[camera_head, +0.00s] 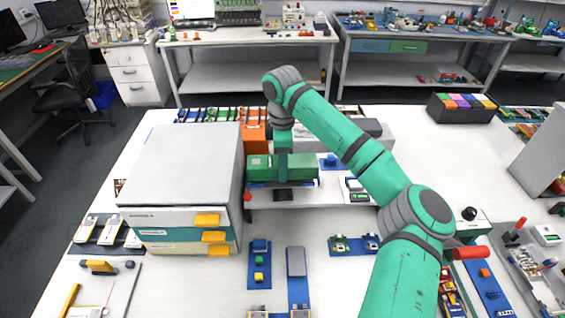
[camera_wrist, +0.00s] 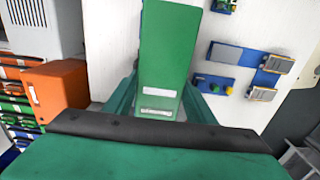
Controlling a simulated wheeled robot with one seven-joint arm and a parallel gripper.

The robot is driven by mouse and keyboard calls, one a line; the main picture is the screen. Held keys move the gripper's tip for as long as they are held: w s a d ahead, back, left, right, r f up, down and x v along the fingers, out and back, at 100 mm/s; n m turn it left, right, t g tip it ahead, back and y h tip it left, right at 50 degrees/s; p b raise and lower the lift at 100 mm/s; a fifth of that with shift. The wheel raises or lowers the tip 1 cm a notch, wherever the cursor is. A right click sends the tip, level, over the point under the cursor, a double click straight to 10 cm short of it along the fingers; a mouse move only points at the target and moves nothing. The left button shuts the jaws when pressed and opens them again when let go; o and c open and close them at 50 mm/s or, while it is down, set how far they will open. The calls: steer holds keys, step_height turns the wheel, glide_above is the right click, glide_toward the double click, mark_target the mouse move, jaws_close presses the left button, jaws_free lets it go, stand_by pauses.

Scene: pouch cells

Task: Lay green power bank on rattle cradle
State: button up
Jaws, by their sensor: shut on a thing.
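The green power bank (camera_wrist: 168,50) is a long green block with white labels, between my gripper's fingers (camera_wrist: 160,95) in the wrist view. In the head view my gripper (camera_head: 283,160) points down and is shut on the power bank (camera_head: 262,170), which lies roughly level, its length left to right. It is above or just behind a low pale platform (camera_head: 320,196) with a black pad (camera_head: 283,195) and a red knob (camera_head: 248,197). Whether this platform is the rattle cradle, and whether the power bank touches it, I cannot tell.
A large grey cabinet (camera_head: 183,165) with yellow-handled drawers stands close at the left. An orange block (camera_head: 254,138) and a grey box (camera_head: 355,130) stand behind my gripper. Blue strips with small parts (camera_head: 259,268) lie in front. Bare white table (camera_head: 200,285) lies between them.

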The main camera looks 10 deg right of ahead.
steer(key=shift+f, duration=0.9)
steer(key=o, duration=1.4)
steer(key=shift+o, duration=0.2)
steer(key=shift+r, duration=0.1)
step_height(320, 180, up, 11)
steer(key=shift+f, duration=0.15)
